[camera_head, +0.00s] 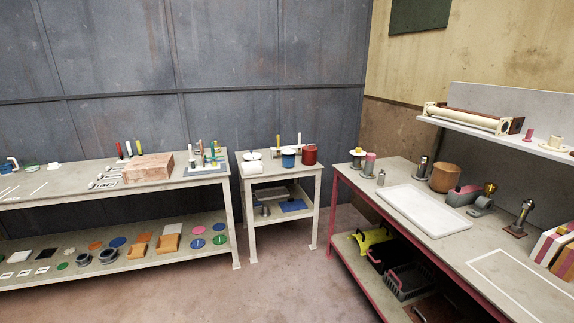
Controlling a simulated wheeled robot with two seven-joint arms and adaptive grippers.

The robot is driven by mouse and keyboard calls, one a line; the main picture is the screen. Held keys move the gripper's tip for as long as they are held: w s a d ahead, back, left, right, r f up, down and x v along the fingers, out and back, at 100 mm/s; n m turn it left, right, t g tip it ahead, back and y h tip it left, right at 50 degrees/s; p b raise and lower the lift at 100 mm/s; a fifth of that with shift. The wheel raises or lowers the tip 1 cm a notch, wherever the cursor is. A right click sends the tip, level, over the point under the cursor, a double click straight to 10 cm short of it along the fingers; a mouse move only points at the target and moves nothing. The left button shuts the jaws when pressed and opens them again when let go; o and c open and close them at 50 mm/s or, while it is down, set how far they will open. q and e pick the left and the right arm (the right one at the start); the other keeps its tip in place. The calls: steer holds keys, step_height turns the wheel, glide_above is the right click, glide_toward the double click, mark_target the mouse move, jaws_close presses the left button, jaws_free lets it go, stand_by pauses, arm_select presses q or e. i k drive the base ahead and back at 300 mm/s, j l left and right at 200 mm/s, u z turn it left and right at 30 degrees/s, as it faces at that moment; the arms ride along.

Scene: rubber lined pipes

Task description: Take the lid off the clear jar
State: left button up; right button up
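I cannot make out a clear jar with a lid for certain at this distance. A small see-through greenish item (30,164) stands near the back of the left bench, at the far left; I cannot tell if it is a jar. A white and blue item (12,163) is beside it, and a small white cup-like item (54,165) is to its right. On the small middle table stand a blue container (288,160) and a red container (309,155). Neither of my grippers is in view.
The left bench (75,184) holds a brown block (148,169) and a rack of tools (206,165). The right bench (485,251) has a white tray (427,209) and several metal parts below a wall shelf (482,127). The floor (280,280) between the benches is clear.

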mark_target(288, 151)
steer(key=i, duration=1.65)
steer(key=i+l+u, duration=0.1)
steer(key=i+u, duration=0.25)
steer(key=i, duration=0.25)
steer(key=i+l+u, duration=0.3)
steer(key=i, duration=0.25)
steer(key=i+l+u, duration=0.35)
steer(key=i, duration=0.2)
